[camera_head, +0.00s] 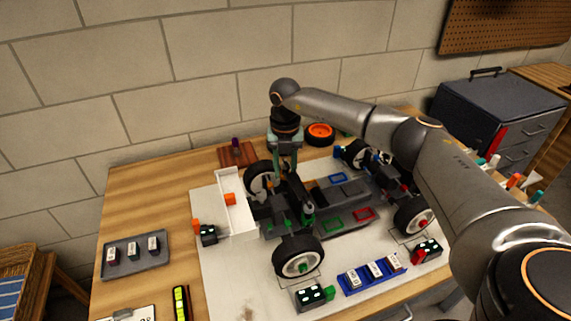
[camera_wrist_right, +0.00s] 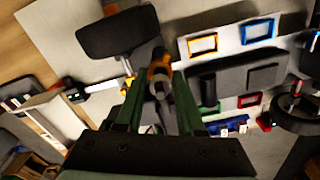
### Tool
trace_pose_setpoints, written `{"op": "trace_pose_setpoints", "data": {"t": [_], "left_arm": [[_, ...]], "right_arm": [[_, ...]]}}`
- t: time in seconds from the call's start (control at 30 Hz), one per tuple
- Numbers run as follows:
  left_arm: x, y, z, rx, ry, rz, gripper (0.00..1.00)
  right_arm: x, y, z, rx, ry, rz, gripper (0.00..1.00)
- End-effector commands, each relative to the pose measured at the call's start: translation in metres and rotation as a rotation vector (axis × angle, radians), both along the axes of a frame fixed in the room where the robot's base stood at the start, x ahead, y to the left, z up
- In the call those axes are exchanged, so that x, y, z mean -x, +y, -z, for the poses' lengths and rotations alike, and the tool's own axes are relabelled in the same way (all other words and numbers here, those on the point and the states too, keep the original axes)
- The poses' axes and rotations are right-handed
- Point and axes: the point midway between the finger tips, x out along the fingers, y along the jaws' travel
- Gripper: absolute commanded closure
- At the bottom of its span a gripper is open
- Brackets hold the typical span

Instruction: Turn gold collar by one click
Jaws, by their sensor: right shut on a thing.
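The gold collar (camera_wrist_right: 158,64) shows in the right wrist view as an orange-gold piece around a grey shaft. My right gripper (camera_wrist_right: 157,78) has its green fingers on either side of it, shut on it. In the head view my right gripper (camera_head: 285,172) points straight down at the car's left end, behind the near wheel. The collar cannot be made out there. The racecar (camera_head: 335,190) stands on a white mat (camera_head: 240,275), with black tyres and a grey chassis. My left gripper is not in view.
A grey tray (camera_head: 135,262) lies at the left, and a blue tray (camera_head: 372,280) at the front. Dark dotted blocks (camera_head: 310,296) stand near the car's wheels. An orange wheel (camera_head: 320,133) lies at the back. A dark tool cabinet (camera_head: 495,115) stands at the right.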

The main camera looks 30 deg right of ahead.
Motion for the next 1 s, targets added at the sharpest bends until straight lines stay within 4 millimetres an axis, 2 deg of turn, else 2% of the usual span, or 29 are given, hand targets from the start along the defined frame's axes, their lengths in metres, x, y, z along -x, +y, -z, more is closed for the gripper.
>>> {"op": "trace_pose_setpoints", "data": {"t": [0.23,0.67,0.7,0.93,1.0], "left_arm": [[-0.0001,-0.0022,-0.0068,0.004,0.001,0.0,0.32],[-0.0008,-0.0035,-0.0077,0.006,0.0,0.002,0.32],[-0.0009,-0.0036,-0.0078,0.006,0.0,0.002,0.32],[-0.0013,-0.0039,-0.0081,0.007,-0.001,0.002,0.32],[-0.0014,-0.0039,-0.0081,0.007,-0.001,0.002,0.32]], "right_arm": [[-0.0014,-0.0003,-0.002,0.0,-0.005,0.068,1.0],[-0.0017,-0.0005,-0.0017,0.0,-0.006,0.078,1.0],[-0.0017,-0.0005,-0.0017,0.0,-0.006,0.078,0.59],[-0.0011,-0.0002,-0.0009,0.0,-0.004,0.076,0.34],[-0.0009,-0.0001,-0.0007,0.0,-0.003,0.076,0.32]]}}
